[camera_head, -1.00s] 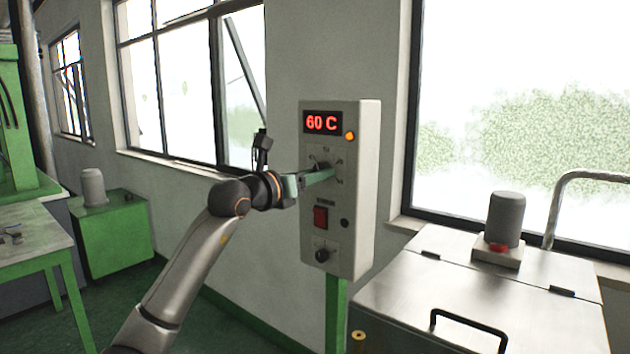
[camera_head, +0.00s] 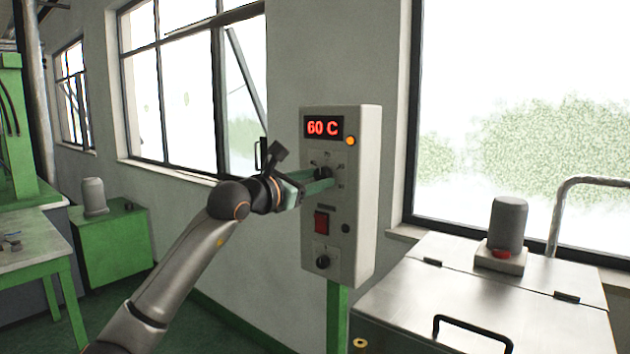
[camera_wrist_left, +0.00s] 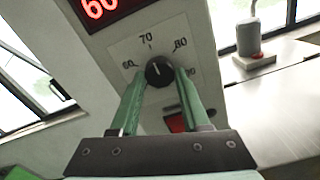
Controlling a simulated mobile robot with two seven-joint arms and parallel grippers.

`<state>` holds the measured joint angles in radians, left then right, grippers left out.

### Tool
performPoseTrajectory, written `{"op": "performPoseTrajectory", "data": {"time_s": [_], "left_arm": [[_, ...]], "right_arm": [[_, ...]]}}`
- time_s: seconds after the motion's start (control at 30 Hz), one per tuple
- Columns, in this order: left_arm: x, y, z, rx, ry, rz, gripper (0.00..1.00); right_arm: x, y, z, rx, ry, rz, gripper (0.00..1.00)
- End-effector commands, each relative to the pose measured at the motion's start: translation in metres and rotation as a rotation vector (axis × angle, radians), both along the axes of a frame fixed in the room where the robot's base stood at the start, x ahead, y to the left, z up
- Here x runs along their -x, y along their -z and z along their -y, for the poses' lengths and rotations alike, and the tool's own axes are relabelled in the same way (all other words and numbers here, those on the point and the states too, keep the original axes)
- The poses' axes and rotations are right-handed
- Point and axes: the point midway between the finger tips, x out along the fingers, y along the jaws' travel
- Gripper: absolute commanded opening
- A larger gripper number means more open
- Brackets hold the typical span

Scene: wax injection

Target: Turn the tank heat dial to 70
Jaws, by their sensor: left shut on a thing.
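The control box (camera_head: 350,235) is a pale grey upright case on a green post. Its red display (camera_head: 323,127) reads 60 C. The tank heat dial (camera_wrist_left: 159,71) is a round black knob on a scale plate marked 60, 70, 80 and 90 in the left wrist view. My left gripper (camera_head: 326,181) is shut on the dial, with one green finger on each side of it. In the head view, the gripper and fingers largely hide the dial. The knob's pointer is too small to read surely. My right gripper is in neither view.
Below the dial are a red switch (camera_head: 321,225) and a second black knob (camera_head: 322,262). An orange lamp (camera_head: 350,141) glows beside the display. A steel tank (camera_head: 400,300) with a grey motor (camera_head: 506,222) stands at right. A window is behind my left arm.

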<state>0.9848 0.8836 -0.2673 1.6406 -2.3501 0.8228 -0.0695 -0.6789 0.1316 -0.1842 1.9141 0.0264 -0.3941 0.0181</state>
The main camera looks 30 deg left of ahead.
Motion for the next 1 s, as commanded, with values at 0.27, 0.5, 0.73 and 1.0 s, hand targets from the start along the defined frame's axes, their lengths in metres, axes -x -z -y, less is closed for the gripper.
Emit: {"op": "performPoseTrajectory", "data": {"time_s": [0.27,0.5,0.73,1.0], "left_arm": [[0.0,0.0,0.0,0.001,0.0,0.0,0.0],[0.0,0.0,0.0,0.002,0.0,0.0,0.73],[0.0,0.0,0.0,0.002,0.0,0.0,0.76],[0.023,0.004,-0.002,-0.002,-0.001,0.0,0.76]], "right_arm": [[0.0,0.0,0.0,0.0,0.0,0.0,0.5],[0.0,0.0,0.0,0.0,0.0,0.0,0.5],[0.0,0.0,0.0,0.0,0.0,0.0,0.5],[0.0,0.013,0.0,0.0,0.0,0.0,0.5]]}}
